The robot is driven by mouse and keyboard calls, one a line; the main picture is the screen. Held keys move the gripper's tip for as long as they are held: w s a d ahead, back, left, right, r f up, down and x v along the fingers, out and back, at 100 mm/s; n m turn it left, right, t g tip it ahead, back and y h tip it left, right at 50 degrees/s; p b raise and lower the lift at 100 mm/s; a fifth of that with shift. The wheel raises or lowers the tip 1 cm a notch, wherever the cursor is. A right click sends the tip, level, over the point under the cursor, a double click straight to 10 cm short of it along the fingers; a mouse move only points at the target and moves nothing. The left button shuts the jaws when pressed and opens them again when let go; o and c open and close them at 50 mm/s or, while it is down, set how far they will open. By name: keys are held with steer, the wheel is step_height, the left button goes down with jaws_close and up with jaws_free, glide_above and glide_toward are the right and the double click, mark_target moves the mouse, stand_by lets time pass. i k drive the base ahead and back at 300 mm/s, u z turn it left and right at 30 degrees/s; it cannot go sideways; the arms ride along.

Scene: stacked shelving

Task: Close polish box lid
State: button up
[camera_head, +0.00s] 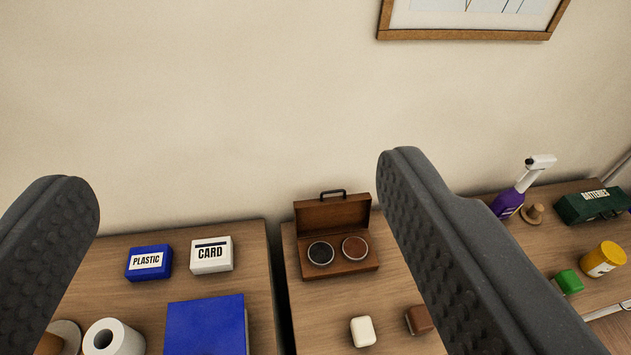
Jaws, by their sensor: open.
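The polish box (336,240) is a brown wooden case on the right-hand wooden surface, near the wall. Its lid (333,214) stands up, open, at the back, with a dark handle (333,193) on its top edge. Two round tins, one black (321,253) and one brown (354,248), sit inside. My gripper (235,175) is open and empty, with its two dark textured fingers wide apart in the foreground. In the picture, the box lies between the fingers, closer to the right one, and farther away than both.
A white block (362,331) and a brown block (419,319) lie in front of the box. Left are PLASTIC (148,262) and CARD (211,254) boxes, a blue book (206,326) and a white roll (113,338). A purple spray bottle (510,201) stands right. A gap separates the surfaces.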

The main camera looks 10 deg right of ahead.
mark_target(344, 213)
steer(key=u, duration=1.6)
steer(key=k, duration=1.15)
steer(key=z, duration=0.65)
steer(key=i, duration=1.05)
steer(key=u, duration=0.1)
